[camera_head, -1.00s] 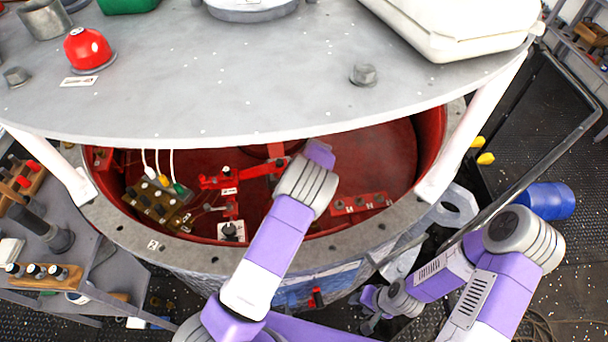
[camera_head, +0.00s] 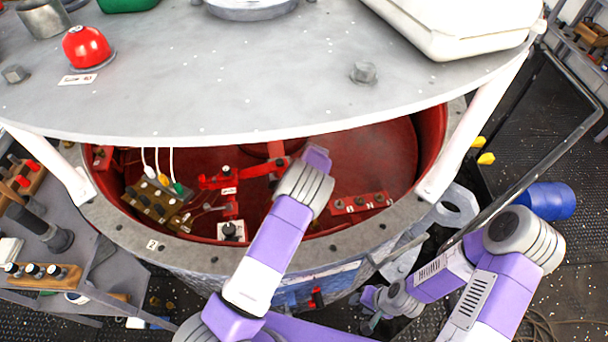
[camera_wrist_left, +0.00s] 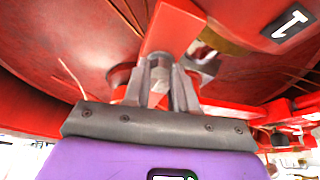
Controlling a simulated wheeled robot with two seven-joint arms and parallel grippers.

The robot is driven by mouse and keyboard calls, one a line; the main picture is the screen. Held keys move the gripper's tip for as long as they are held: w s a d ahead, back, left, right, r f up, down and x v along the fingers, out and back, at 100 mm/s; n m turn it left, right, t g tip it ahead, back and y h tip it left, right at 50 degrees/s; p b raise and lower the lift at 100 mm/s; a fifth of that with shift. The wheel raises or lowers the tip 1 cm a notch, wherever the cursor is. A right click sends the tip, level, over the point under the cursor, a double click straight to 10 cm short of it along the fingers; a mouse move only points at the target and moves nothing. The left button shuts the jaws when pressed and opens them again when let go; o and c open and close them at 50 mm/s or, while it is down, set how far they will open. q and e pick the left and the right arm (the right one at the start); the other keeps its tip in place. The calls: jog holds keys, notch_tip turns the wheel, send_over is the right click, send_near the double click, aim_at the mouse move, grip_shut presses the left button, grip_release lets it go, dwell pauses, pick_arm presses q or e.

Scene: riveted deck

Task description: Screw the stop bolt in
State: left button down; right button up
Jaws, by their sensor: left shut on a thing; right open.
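In the left wrist view my left gripper (camera_wrist_left: 165,84) is shut on a small pale grey piece, which I take to be the stop bolt (camera_wrist_left: 158,86). It sits close against a red bracket (camera_wrist_left: 172,28) inside the red drum. The fingers hide most of the bolt, so I cannot tell how deep it sits. In the head view my left arm reaches under the grey top plate, and its fingertips are hidden. My right gripper (camera_head: 374,308) is open and empty, low outside the drum's front wall.
The grey top plate (camera_head: 230,100) overhangs the drum opening, with white posts (camera_head: 465,135) at its sides. Inside are a connector block with cables (camera_head: 155,202), red brackets (camera_head: 222,181) and a red strip with studs (camera_head: 358,204).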

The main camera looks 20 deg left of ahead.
pick_arm(q)
jog(key=shift+m, duration=0.4)
jog(key=m+b, duration=0.1)
jog(key=m, duration=0.1)
jog(key=m+h+b, duration=0.1)
jog(key=shift+s+a+m+t+h, duration=0.1)
jog(key=shift+a+m+t+h, duration=0.2)
jog(key=shift+m+t, duration=0.1)
jog(key=m+b, duration=0.1)
jog(key=m+h+b, duration=0.1)
jog(key=m, duration=0.1)
jog(key=m+h+b, duration=0.1)
jog(key=m, duration=0.1)
jog(key=shift+a, duration=0.3)
jog(key=m+b, duration=0.1)
jog(key=m, duration=0.1)
jog(key=m+h+b, duration=0.1)
jog(key=m, duration=0.1)
jog(key=shift+a+m+g+h, duration=0.2)
jog(key=shift+m+g+h, duration=0.1)
jog(key=shift+m, duration=0.1)
jog(key=shift+w+a+r+m+g+h+b, duration=0.1)
jog(key=shift+m+g+h+b, duration=0.15)
jog(key=shift+m, duration=0.5)
jog(key=shift+w+d+f+m+g+h+b, duration=0.1)
jog(key=shift+w+m+g+h+b, duration=0.1)
jog(key=shift+m, duration=0.6)
jog(key=shift+w+a+r+m+g+h+b, duration=0.1)
jog(key=shift+m+g+h+b, duration=0.15)
jog(key=shift+m, duration=0.5)
